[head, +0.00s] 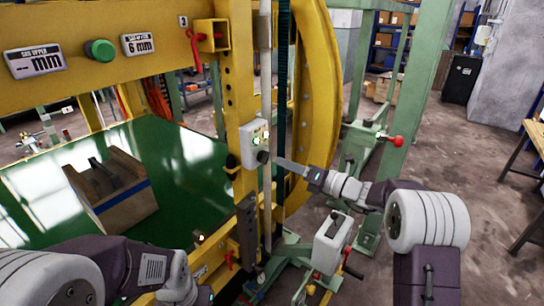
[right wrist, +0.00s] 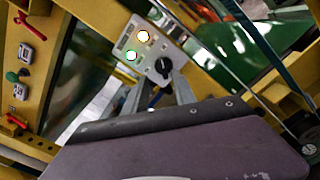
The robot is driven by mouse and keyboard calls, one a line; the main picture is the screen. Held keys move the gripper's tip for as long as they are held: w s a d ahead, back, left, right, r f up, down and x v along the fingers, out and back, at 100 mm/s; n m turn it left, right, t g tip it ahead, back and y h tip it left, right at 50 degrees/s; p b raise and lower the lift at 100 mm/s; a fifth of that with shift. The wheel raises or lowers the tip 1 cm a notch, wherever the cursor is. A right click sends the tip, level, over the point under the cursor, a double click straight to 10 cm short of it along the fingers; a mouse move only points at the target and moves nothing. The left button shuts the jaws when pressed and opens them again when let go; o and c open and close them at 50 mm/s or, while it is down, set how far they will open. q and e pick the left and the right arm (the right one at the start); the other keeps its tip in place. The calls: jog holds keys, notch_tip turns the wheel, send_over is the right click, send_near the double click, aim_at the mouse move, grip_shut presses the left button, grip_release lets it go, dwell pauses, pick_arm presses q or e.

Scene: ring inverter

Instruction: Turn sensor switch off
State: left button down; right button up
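The sensor switch is a black rotary knob (right wrist: 163,67) on a pale grey box (head: 255,132) fixed to the yellow post. In the right wrist view two small lamps glow on the box, one warm white (right wrist: 143,36) and one greenish (right wrist: 131,55). The knob's exact setting is hard to read. My right gripper (head: 281,163) points left at the box, its tips close to the knob. In the right wrist view its two grey fingers (right wrist: 160,84) are apart, with the knob between and just beyond their tips. Contact cannot be told.
The yellow frame carries a green button (head: 100,50) and label plates. A yellow ring (head: 322,90) stands right behind the post. A wooden block (head: 120,200) lies on the green surface (head: 185,195). A grey box on a stand (head: 332,242) is below my right arm.

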aim_at(268, 157)
jog(key=x, duration=0.6)
jog(key=shift+w+d+f+p, duration=0.1)
jog(key=shift+w+f+p, duration=0.1)
jog(key=shift+p, duration=0.2)
jog(key=shift+w, duration=0.15)
grip_shut()
pick_arm(q)
jog(key=shift+w+r, duration=0.25)
jog(key=shift+r, duration=0.2)
